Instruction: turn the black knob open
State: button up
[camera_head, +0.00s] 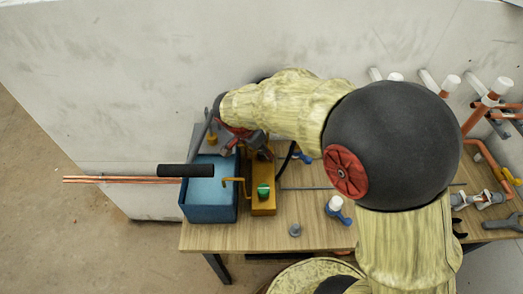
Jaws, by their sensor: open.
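I cannot make out a black knob for certain; my arm and gripper cover part of the bench and the wall behind it. My gripper (246,146) is at the end of my yellowish arm, pointing down at the back left of the workbench. It is open, above the back end of a mustard-yellow block (264,203) and beside a blue open box (208,213). I see nothing between its fingers, but the view there is small and cluttered. White-topped fittings (450,83) stand along the wall at the right.
Copper rods (115,180) with a black sleeve (186,170) stick out left past the wooden bench (305,210). A blue fitting with a white top (337,208) and a small grey piece (295,230) lie at front. Copper pipes (474,122) crowd the right.

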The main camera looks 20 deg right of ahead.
jog(key=shift+c, duration=1.1)
jog(key=c, duration=0.9)
